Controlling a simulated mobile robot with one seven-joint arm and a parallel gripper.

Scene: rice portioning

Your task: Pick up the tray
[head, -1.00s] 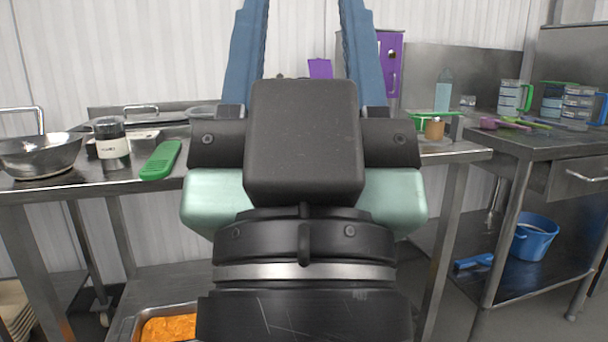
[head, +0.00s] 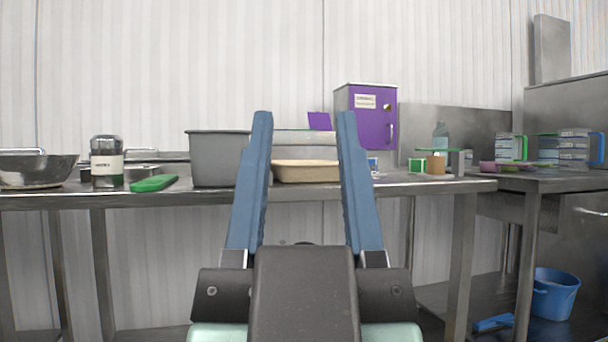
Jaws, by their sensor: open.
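A shallow beige tray (head: 306,172) rests on the steel table, near its front edge, in the middle of the head view. My gripper (head: 304,118) is open, its two blue fingers pointing up in the picture and spread apart. The tray shows between the fingers, which overlap its left and right ends in the picture. Nothing is held between the fingers. How far the fingertips are from the tray in depth, and whether they touch it, I cannot tell.
A grey tub (head: 215,158) stands directly left of the tray. Further left are a green-handled item (head: 153,183), a dark jar (head: 107,163) and a metal bowl (head: 38,171). A purple-fronted box (head: 372,125) stands behind. A blue bucket (head: 555,295) sits on the lower right shelf.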

